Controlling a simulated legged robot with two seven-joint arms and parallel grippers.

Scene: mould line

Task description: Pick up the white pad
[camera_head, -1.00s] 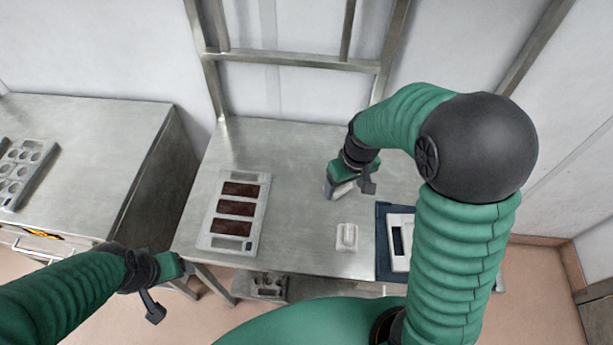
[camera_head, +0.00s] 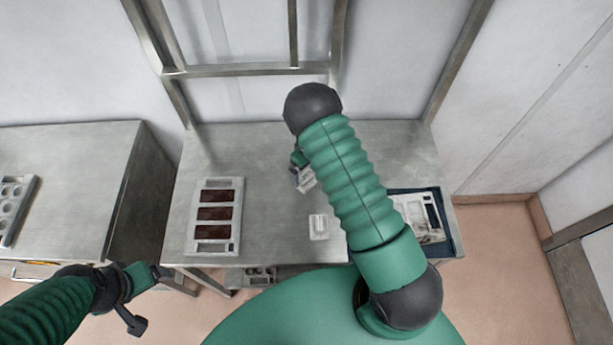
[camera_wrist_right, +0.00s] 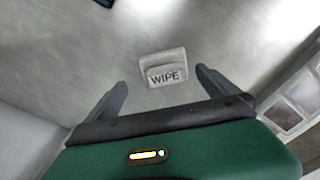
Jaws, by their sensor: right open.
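The white pad (camera_wrist_right: 163,68), marked WIPE, lies on the steel table in the right wrist view. It sits ahead of and between the two dark fingers of my right gripper (camera_wrist_right: 162,82), which is open and empty. My left gripper (camera_head: 158,273) is at the lower left, off the table's front edge and far from the pad. Its fingers are too small to read.
A mould tray with brown cavities (camera_head: 215,246) is on the left. A dark blue tray (camera_head: 447,234) with a white piece is on the right, partly behind my arm. A side table (camera_head: 85,150) stands left.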

